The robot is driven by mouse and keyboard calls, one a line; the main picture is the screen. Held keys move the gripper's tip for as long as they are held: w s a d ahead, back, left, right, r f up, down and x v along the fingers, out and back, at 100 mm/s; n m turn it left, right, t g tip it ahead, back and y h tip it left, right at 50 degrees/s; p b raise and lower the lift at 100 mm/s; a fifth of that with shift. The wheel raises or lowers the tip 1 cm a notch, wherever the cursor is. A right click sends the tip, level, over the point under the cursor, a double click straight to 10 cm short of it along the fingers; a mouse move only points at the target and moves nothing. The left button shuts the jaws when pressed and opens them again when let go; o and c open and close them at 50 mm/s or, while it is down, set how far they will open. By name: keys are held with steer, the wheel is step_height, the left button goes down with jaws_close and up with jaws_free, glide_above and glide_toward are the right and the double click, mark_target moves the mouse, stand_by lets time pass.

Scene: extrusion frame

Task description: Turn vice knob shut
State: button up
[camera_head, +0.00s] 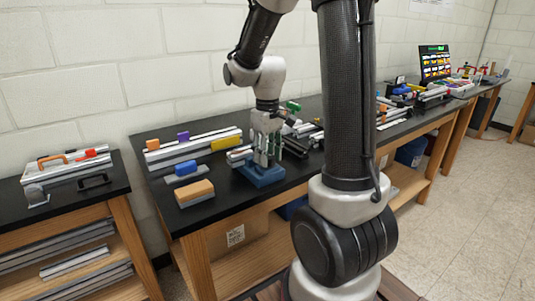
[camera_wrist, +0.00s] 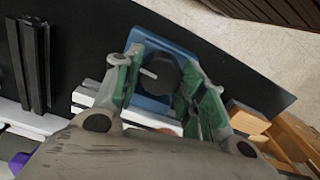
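The vice has a blue base (camera_head: 262,176) and stands near the front edge of the black-topped bench. In the wrist view its blue body (camera_wrist: 153,108) lies beyond my fingers, with a dark round knob (camera_wrist: 158,76) and a short light bar on it. My gripper (camera_head: 264,152) points down over the vice. In the wrist view my green-padded gripper (camera_wrist: 162,82) has one finger on each side of the knob. The fingers are apart; whether the pads touch the knob cannot be told. Part of the vice is hidden behind the fingers.
An orange-topped block (camera_head: 195,190) and a blue block (camera_head: 185,169) lie left of the vice. Rails with a yellow block (camera_head: 226,141) lie behind. Dark bars and fixtures crowd the bench to the right. Bare bench top shows around the vice's front.

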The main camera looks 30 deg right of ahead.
steer(key=c, duration=0.4)
steer(key=shift+m, duration=1.6)
steer(key=o, duration=1)
steer(key=shift+o, duration=0.2)
steer(key=shift+r, duration=0.15)
step_height(320, 180, up, 12)
